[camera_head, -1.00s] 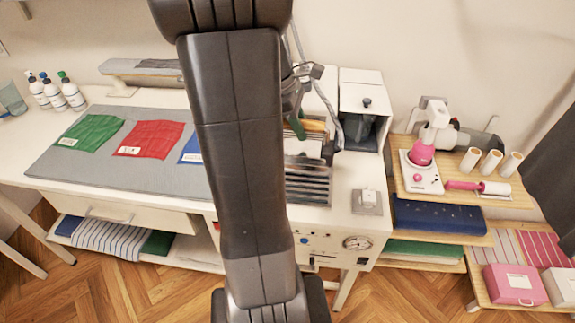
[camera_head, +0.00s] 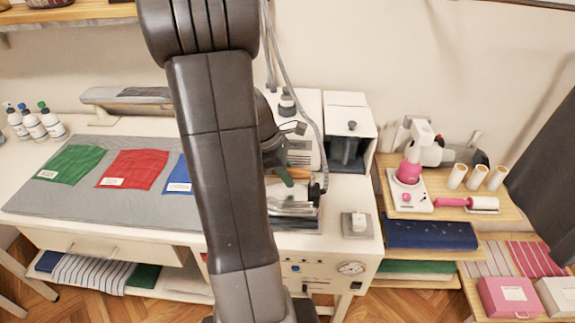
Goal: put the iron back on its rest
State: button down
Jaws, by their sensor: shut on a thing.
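The iron (camera_head: 290,194) has a pale metal body and a wooden-looking handle. It is just right of my arm link in the head view, low over its rest. My gripper (camera_head: 283,168) is shut on the iron's handle from above; my arm hides part of the jaws and of the iron. The rest (camera_head: 300,225) is a metal plate on the white ironing station, and the iron covers most of it. I cannot tell whether the iron touches the rest or hangs slightly above it. A grey hose runs down to the iron's right end.
A white open-fronted box (camera_head: 348,125) stands behind the iron, to the right. A small switch block (camera_head: 356,224) sits right of the rest. A grey mat (camera_head: 105,205) with green, red and blue cloths lies left. A wooden shelf (camera_head: 450,208) stands right.

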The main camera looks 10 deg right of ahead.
jog(key=shift+f, duration=0.65)
jog(key=c, duration=1.6)
grip_release()
jog(key=shift+f, duration=0.25)
jog(key=o, duration=0.4)
jog(key=shift+r, duration=0.1)
jog(key=shift+o, duration=0.2)
jog(key=shift+r, duration=0.1)
jog(key=v, duration=1.2)
jog(key=shift+a, duration=0.1)
